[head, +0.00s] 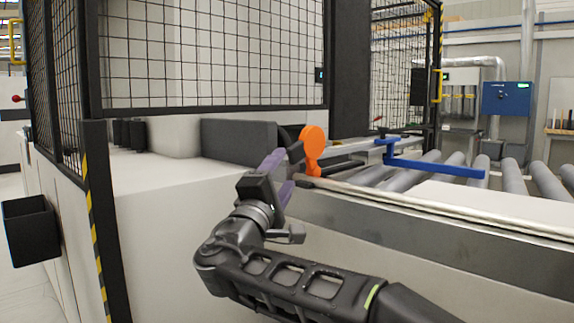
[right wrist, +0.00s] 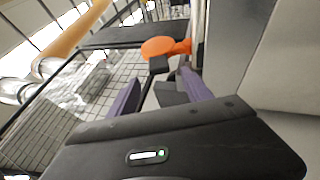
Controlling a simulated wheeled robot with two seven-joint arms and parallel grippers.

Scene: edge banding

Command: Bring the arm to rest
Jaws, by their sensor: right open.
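My right arm comes in from the lower right in the head view. My right gripper (head: 277,172) has purple fingers and is held up in front of the machine's infeed. In the right wrist view my right gripper (right wrist: 160,88) is open, with nothing visible held between its fingers. An orange round part (head: 314,142) on the machine is just beyond the fingertips; it also shows in the right wrist view (right wrist: 160,47). I cannot tell the exact gap between them. My left gripper is in neither view.
A roller conveyor (head: 513,177) with a blue bar (head: 435,168) and a pale flat panel (head: 490,205) runs to the right. A mesh guard (head: 210,55) stands behind. A striped post (head: 100,220) and a black bin (head: 30,230) are at left.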

